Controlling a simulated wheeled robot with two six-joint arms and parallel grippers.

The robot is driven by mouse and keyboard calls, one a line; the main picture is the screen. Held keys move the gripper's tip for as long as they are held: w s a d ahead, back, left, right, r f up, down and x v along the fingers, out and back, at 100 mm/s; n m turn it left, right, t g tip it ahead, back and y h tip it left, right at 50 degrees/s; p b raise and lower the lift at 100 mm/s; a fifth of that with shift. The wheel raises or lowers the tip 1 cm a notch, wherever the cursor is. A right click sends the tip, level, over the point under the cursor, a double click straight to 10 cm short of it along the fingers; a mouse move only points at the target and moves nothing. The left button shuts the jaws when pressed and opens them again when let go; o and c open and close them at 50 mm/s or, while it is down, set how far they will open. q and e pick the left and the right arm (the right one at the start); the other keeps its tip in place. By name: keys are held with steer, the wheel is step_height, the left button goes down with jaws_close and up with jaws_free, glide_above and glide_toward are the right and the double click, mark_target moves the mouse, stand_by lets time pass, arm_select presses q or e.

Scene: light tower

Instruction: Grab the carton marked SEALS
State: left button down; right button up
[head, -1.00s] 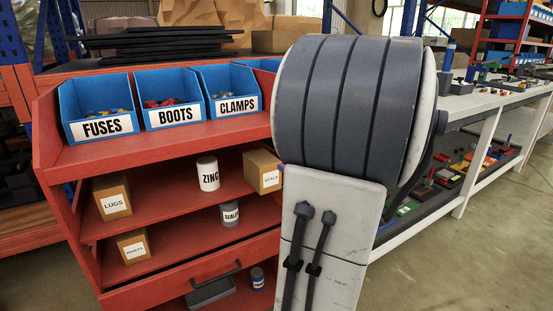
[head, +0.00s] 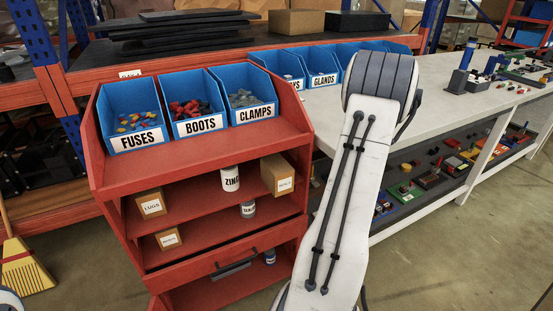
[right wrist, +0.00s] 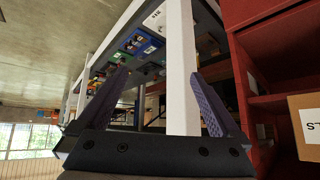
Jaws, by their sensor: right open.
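The carton marked SEALS (head: 278,176) is a small brown box with a white label, on the right end of the red cart's upper shelf. Its label is too small to read clearly in the head view. A carton (right wrist: 306,112) also shows at the right edge of the right wrist view, cut off, with the letters "LS" visible. My right gripper (right wrist: 158,75) is open and empty, with the carton off to the right of its fingers. In the head view my right arm stands right of the cart and its gripper is hidden. My left gripper is not in view.
The red cart (head: 210,158) holds blue bins on top. A ZINC can (head: 230,179), a LUGS carton (head: 151,204) and a grey can (head: 248,209) stand on its shelves. A white workbench (head: 445,100) runs to the right. A yellow broom (head: 24,270) is at left.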

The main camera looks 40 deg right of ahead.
mark_target(286, 174)
steer(key=w+a+r+n+t+y+p, duration=0.1)
steer(key=w+a+r+n+t, duration=0.2)
steer(key=w, duration=0.2)
steer(key=w+a+r+n+t+y+p, duration=0.1)
steer(key=w+a+r+n+t+p, duration=0.1)
steer(key=w+r+n+t, duration=0.1)
steer(key=w+a+r+n+t+y+p, duration=0.1)
steer(key=w+a+r+n+t+p, duration=0.1)
steer(key=w, duration=0.5)
steer(key=shift+w+a+r+n+t, duration=0.15)
steer(key=shift+a+r+n+t, duration=0.25)
steer(key=shift+r+n+t, duration=0.2)
steer(key=shift+w+a+r+n+t, duration=0.15)
steer(key=shift+a+r+n+t, duration=0.3)
steer(key=shift+n+t, duration=0.25)
steer(key=x, duration=0.4)
steer(key=shift+w, duration=0.3)
steer(key=x, duration=0.5)
steer(key=shift+w+f, duration=0.3)
steer(key=shift+f, duration=0.05)
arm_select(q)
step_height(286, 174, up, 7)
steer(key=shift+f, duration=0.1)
arm_select(e)
steer(key=c, duration=1.4)
